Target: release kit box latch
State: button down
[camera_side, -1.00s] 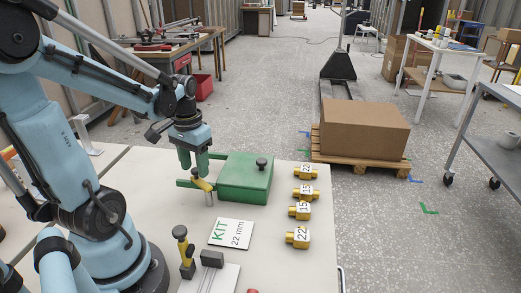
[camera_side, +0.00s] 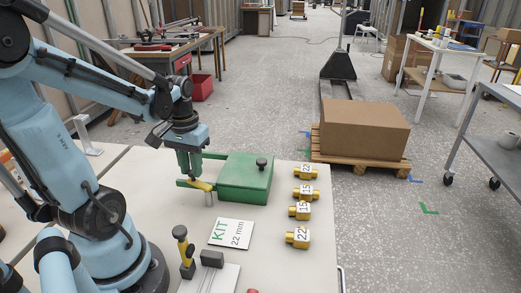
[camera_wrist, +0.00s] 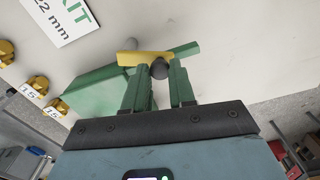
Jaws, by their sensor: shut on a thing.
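The green kit box (camera_side: 245,179) with its lid down and a dark knob on top stands on the bench; part of it shows in the wrist view (camera_wrist: 96,98). A yellow latch lever (camera_side: 202,186) lies at its left side, near a green bar and a small grey post (camera_side: 209,199). My gripper (camera_side: 190,172) points down over the lever. In the wrist view its two green fingers (camera_wrist: 160,82) are on either side of a dark round knob (camera_wrist: 159,69) on the yellow lever (camera_wrist: 140,58), and are shut on it. The fingertip contact is partly hidden.
A KIT 22 mm card (camera_side: 231,233) lies in front of the box. Several yellow numbered fittings (camera_side: 299,210) line the right. A carton (camera_side: 363,128) sits on a pallet beyond the bench.

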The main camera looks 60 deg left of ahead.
jog(key=shift+s+d+n, duration=0.25)
jog(key=shift+s+n, duration=0.1)
jog(key=shift+n, duration=0.7)
jog(key=shift+s+d+n, duration=0.2)
jog(key=shift+s+n, duration=0.15)
jog(key=shift+n, duration=0.7)
jog(key=c, duration=0.9)
grip_release()
jog(key=shift+c, duration=0.2)
notch_tip(320, 180, up, 12)
jog(key=shift+d, duration=0.1)
jog(key=w+d+f+m+t, duration=0.3)
jog(key=w+d+m, duration=0.1)
jog(key=d, duration=0.3)
jog(key=w+d+f+m+t, duration=0.3)
jog(key=w+d+m+t, duration=0.1)
jog(key=d+m, duration=0.3)
jog(key=shift+w+d, duration=0.25)
jog(key=shift+w, duration=0.1)
